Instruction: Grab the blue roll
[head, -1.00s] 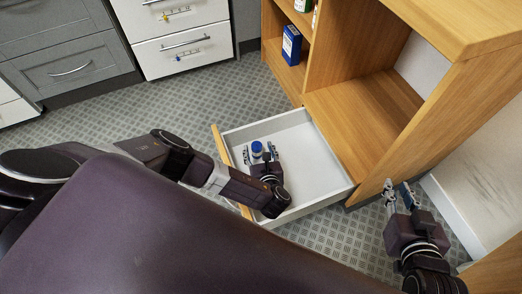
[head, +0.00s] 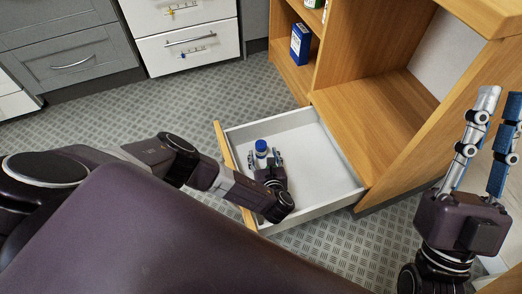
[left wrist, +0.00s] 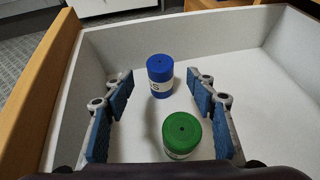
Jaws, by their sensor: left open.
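The blue roll (head: 261,147) stands upright in the open drawer (head: 325,170). In the left wrist view the blue roll (left wrist: 160,76) is ahead, between and slightly beyond the fingertips. A green roll (left wrist: 182,138) stands nearer, between the fingers and close to the palm; in the head view it is hidden. My left gripper (head: 264,160) is inside the drawer, open, its blue-padded fingers (left wrist: 160,84) apart on either side of the rolls. It holds nothing. My right gripper (head: 501,98) is raised at the right, fingers apart and empty.
The drawer's wooden front (head: 233,175) and white walls surround my left gripper; its right part is empty. The wooden cabinet (head: 375,125) stands behind, with a blue box (head: 300,43) on a shelf. White drawers (head: 190,45) are at the back.

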